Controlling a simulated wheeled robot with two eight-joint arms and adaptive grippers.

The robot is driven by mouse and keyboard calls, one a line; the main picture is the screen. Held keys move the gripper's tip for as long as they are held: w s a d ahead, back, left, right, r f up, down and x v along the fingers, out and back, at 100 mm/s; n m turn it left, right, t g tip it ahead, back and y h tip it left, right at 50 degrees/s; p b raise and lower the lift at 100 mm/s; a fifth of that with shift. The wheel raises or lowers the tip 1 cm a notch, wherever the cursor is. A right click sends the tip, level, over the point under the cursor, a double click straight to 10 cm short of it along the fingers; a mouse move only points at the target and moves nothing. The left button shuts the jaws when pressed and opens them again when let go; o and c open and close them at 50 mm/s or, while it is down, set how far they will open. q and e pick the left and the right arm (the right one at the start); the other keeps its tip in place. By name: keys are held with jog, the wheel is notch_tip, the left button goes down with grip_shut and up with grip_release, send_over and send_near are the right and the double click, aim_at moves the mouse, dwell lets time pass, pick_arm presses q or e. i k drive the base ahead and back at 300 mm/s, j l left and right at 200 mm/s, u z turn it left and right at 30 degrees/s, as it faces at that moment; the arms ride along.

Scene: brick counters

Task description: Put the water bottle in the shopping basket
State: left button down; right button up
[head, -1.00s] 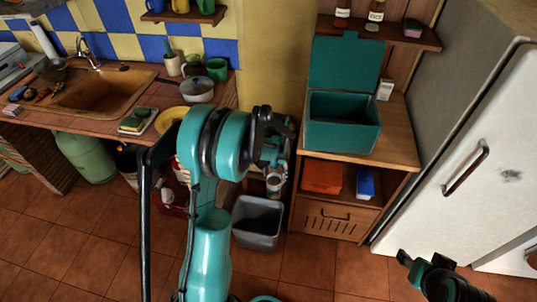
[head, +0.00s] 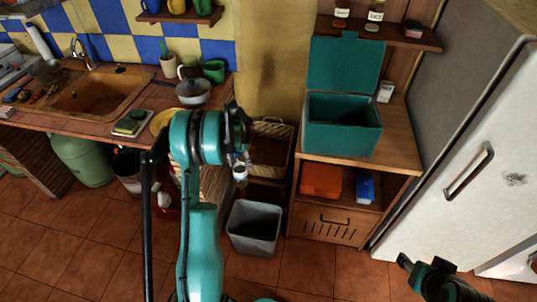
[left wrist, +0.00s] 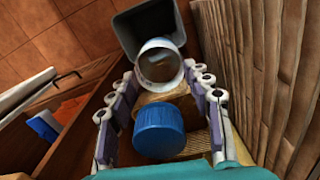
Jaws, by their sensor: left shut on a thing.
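The water bottle has a blue cap (left wrist: 158,130) and a clear body with a pale round end (left wrist: 160,62). It is between the two fingers of my left gripper (left wrist: 165,112), which is shut on it. In the head view the bottle's pale end (head: 240,174) shows below my left gripper (head: 238,155), which is mostly hidden by its own arm. The wicker shopping basket (head: 285,130) stands just right of the gripper; its left side is hidden. The bottle appears left of the basket's opening. My right gripper (head: 412,265) is at the lower right, its jaws unclear.
A grey bin (head: 254,228) stands on the floor in front of the basket. A wooden cabinet (head: 395,152) with a teal open-lidded box (head: 342,140) stands to the right. The sink counter (head: 85,125) lies left, and a white fridge (head: 450,150) far right.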

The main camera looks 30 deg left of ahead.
aim_at(267, 148)
jog(key=i, duration=0.95)
